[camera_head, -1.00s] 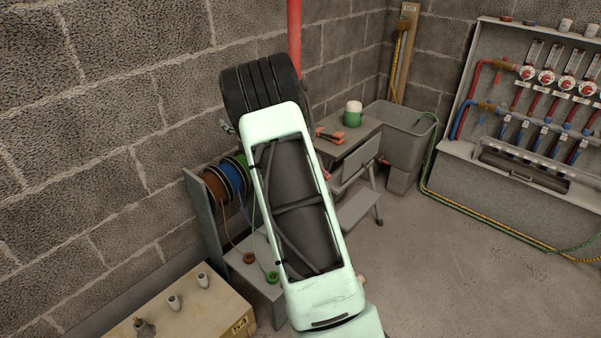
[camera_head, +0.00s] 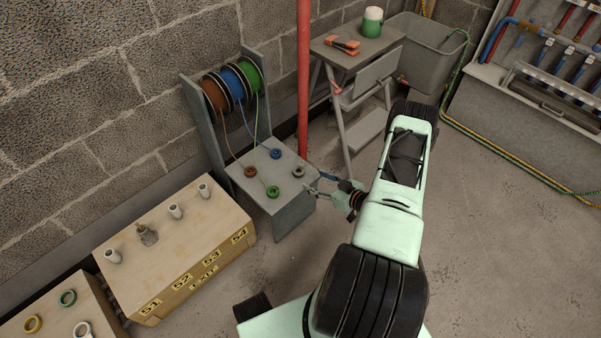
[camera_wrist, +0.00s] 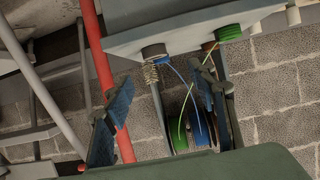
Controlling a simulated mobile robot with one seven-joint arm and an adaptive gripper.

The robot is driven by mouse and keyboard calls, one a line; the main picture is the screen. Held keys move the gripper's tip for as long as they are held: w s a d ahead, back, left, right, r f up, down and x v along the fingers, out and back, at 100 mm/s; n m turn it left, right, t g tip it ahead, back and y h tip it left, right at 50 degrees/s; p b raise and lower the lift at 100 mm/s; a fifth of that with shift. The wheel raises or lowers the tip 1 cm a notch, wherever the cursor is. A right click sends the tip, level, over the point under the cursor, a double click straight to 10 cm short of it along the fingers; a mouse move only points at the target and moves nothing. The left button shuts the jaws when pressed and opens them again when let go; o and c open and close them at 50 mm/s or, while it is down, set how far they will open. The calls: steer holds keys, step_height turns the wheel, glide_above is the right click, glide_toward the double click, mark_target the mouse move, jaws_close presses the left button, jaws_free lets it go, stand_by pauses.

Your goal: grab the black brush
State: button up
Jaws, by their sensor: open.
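A small dark round piece (camera_head: 298,171), which I take for the black brush, sits near the right edge of the grey reel stand's bench (camera_head: 292,218). My gripper (camera_head: 318,184) is open and empty just right of the bench. In the wrist view the piece appears ahead, between the two spread fingers of my gripper (camera_wrist: 160,105), apart from both.
Brown (camera_head: 250,172), blue (camera_head: 276,153) and green (camera_head: 272,191) rings with cords lie close by on the bench. A red pipe (camera_head: 303,80) rises behind it. A step stool (camera_head: 366,128) stands beyond, and a wooden box (camera_head: 192,245) stands at left.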

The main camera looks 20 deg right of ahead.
mark_target(301, 173)
steer(key=b+x, duration=0.1)
steer(key=x, duration=0.3)
steer(key=shift+w+f, duration=0.1)
steer(key=x, duration=0.1)
steer(key=b+x, duration=0.1)
steer(key=x, duration=0.1)
steer(key=b+x, duration=0.1)
steer(key=shift+w+d+f, duration=0.2)
steer(key=shift+w+f, duration=0.15)
steer(key=shift+w+a, duration=0.1)
steer(key=shift+w, duration=0.3)
steer(key=shift+c, duration=0.6)
steer(key=c, duration=1)
